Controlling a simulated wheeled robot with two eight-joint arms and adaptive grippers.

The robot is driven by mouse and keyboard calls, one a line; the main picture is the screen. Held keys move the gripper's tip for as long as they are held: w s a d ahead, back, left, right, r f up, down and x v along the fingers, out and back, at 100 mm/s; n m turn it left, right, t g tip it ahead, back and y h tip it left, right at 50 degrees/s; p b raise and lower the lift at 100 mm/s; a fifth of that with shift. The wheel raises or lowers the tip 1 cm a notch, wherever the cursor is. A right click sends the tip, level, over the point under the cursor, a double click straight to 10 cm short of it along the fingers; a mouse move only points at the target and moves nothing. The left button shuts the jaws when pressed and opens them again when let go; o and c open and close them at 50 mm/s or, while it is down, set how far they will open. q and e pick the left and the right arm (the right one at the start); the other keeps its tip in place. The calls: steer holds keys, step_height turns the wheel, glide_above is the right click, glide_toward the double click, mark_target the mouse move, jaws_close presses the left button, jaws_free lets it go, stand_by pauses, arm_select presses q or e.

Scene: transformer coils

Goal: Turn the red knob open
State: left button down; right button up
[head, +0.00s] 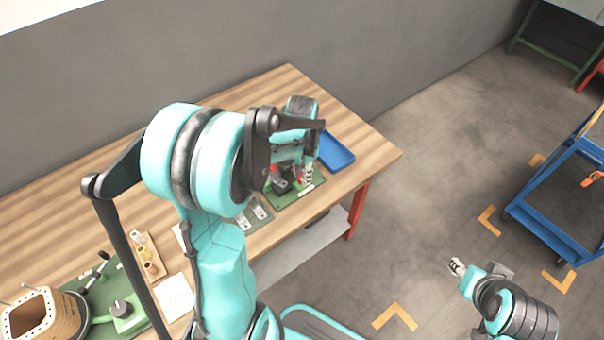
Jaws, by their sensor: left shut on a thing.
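A green board (299,198) with small dark and red fittings lies near the right end of the wooden table. My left gripper (308,175) points down over this board and is shut on a small red part there, which looks like the red knob. The fingers and my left arm cover most of the knob, so its angle cannot be read. Another red bit (272,170) shows beside the dark fitting to the left. My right gripper (457,267) is over the floor at the lower right, away from the table; its fingers are too small to read.
A blue tray (336,153) lies just behind the board. A grey plate (254,213), a paper sheet (174,297), a wooden holder (148,258) and a coil (28,316) lie to the left. A blue cart (548,222) stands on the floor at right.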

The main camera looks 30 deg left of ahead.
arm_select(q)
steer(key=shift+n, duration=0.3)
steer(key=n, duration=0.3)
steer(key=shift+n, duration=0.4)
steer(key=n, duration=0.4)
steer(key=shift+p, duration=0.35)
steer(key=n, duration=0.5)
steer(key=shift+n, duration=2.2)
steer(key=c, duration=1.3)
jaws_free()
